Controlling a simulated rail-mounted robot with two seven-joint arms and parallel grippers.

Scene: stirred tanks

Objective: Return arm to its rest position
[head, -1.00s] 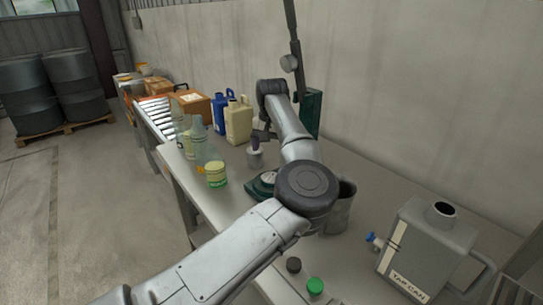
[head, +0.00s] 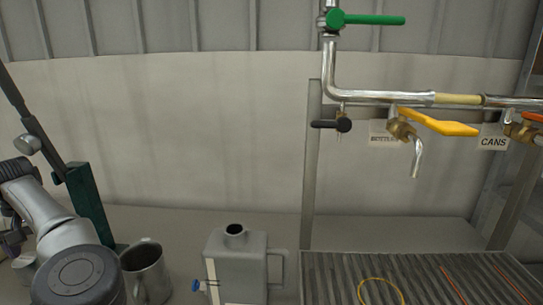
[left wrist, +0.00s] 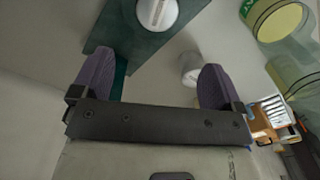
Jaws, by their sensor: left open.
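My left arm comes in at the left edge of the head view, with its rounded grey elbow low in the corner. Its gripper end is cut off or hidden there. In the left wrist view my left gripper (left wrist: 156,65) is open, with two purple-grey fingers spread apart and nothing held between them. A small light-grey cylinder (left wrist: 190,70) stands beyond the fingers, closer to the right one, and looks apart from them. My right gripper is in neither view.
The wrist view shows a dark green base (left wrist: 120,33) with a white disc (left wrist: 157,12) and a green-rimmed jar (left wrist: 275,22). The head view shows a metal mug (head: 146,272), a grey can (head: 236,262), a ribbed drain tray (head: 415,278) and pipes with a yellow-handled tap (head: 437,122).

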